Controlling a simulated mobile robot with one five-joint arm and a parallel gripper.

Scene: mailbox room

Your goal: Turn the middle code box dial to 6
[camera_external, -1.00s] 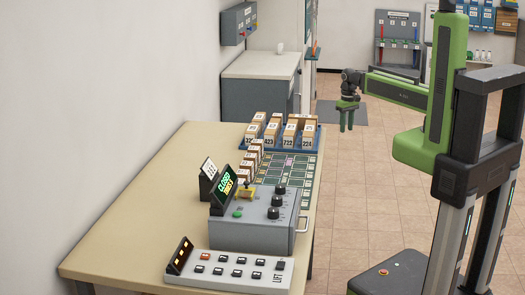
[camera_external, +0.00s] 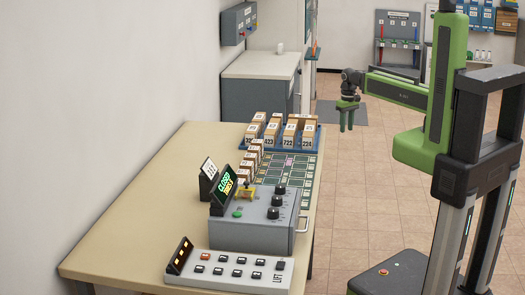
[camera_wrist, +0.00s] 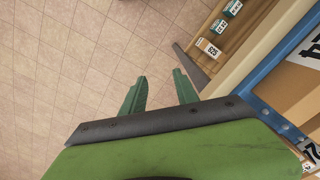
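The grey code box (camera_external: 245,232) stands near the front of the long table. It has three black dials in a row along its right side. The middle dial (camera_external: 274,200) sits between the back dial (camera_external: 280,190) and the front dial (camera_external: 273,213). Their settings are too small to read. A tilted display (camera_external: 223,185) at its left reads CLOSED in green, with a smaller yellow line below. My gripper (camera_external: 347,118) hangs over the floor, right of the table's far end and well away from the dials. In the wrist view my gripper (camera_wrist: 158,78) is open and empty.
A keypad panel (camera_external: 230,277) lies in front of the code box. A blue rack of numbered boxes (camera_external: 250,146) and a green slotted mat stand behind it. The table's left side (camera_external: 150,210) is bare. The tiled floor (camera_external: 365,190) to its right is open.

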